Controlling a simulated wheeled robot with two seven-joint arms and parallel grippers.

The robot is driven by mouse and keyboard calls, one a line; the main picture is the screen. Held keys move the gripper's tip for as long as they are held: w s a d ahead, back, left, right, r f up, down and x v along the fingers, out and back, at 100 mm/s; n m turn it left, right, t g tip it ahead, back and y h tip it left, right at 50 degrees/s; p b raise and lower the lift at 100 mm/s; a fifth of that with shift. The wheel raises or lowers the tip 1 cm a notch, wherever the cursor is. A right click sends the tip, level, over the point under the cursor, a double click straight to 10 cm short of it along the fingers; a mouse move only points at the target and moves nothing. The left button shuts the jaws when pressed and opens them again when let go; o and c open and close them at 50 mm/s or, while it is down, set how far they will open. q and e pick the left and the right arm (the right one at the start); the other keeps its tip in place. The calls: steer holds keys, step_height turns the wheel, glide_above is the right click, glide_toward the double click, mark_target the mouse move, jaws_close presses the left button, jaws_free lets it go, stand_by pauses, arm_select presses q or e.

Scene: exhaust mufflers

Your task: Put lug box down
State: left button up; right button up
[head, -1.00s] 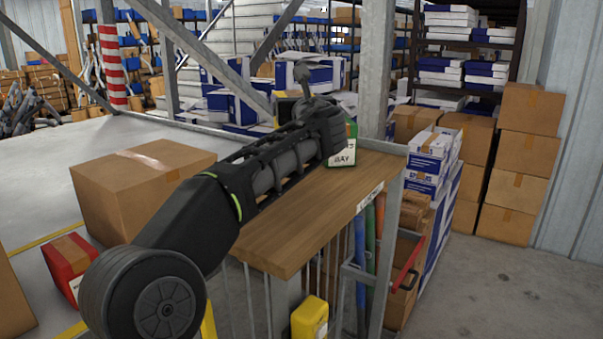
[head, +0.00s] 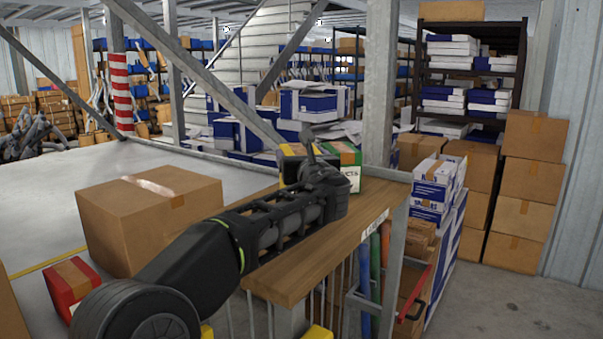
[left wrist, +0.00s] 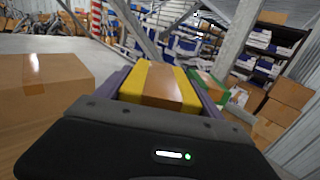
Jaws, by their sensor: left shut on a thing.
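The lug box is a yellow box with a brown band, between the two fingers of my left gripper in the left wrist view (left wrist: 160,82). In the head view the yellow and black box (head: 297,158) shows just beyond the gripper, partly hidden by it. My left gripper (head: 318,165) is shut on this box over the far part of the wooden bench top (head: 325,245). I cannot tell whether the box touches the bench. A green box (head: 343,152) with a white label stands close to its right. My right gripper is not in view.
A large brown carton (head: 150,215) is left of my arm, with a red box (head: 72,283) in front of it. A grey steel post (head: 379,80) rises behind the bench's far end. The near right part of the bench top is bare.

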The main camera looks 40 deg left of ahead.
arm_select(q)
steer(key=shift+f, duration=1.75)
steer(key=o, duration=2.1)
steer(key=shift+f, duration=0.15)
steer(key=shift+s+d+b, duration=0.35)
steer(key=shift+d, duration=0.05)
steer(key=b+v, duration=0.3)
steer(key=v, duration=0.8)
